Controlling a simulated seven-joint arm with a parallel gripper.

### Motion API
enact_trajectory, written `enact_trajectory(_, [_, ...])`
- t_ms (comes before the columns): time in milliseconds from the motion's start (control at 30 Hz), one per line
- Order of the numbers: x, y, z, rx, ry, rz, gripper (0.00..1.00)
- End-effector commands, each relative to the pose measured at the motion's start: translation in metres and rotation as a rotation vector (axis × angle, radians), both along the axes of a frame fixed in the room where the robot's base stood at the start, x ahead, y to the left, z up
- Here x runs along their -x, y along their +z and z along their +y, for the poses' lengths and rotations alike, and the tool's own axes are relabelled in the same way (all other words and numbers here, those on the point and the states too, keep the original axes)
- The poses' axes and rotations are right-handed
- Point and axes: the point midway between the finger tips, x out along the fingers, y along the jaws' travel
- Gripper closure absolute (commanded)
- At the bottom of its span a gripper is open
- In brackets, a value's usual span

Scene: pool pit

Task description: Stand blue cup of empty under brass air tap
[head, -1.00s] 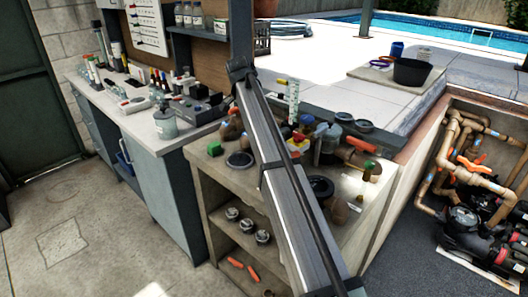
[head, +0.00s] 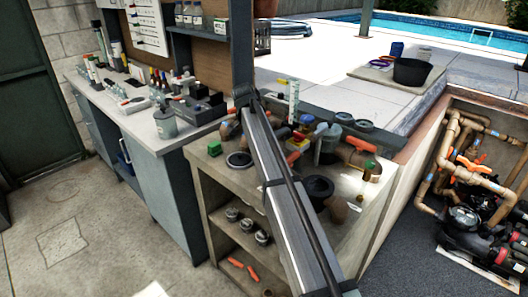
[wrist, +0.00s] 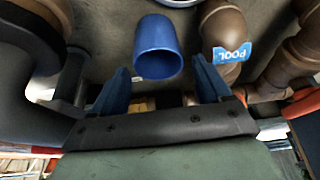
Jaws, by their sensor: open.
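The blue cup (wrist: 157,48) shows in the wrist view with its open rim toward my gripper (wrist: 160,66). Its inside looks empty. The two blue fingers are spread wide, one on each side of the cup's rim, with gaps between them and the cup. Nothing is held. I cannot tell whether the cup stands or is tilted. In the head view my gripper cannot be made out, and my arm crosses the crowded bench. I cannot pick out the brass air tap with certainty in either view.
The bench (head: 208,170) is crowded with fittings, including a green-capped pipe (head: 362,160). A black tub (head: 411,72) and a blue container (head: 396,50) stand on the poolside slab.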

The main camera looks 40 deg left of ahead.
Motion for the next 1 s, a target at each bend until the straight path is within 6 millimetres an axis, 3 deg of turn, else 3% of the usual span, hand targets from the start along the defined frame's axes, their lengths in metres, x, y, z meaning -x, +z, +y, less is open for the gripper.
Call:
enact_trajectory(300, [-0.014,-0.037,-0.003,0.001,-0.001,0.001,0.23])
enact_trajectory(567, [-0.015,-0.040,-0.002,0.000,0.000,0.000,0.23])
enact_trajectory(1000, [-0.015,-0.040,-0.002,0.000,0.000,0.000,0.64])
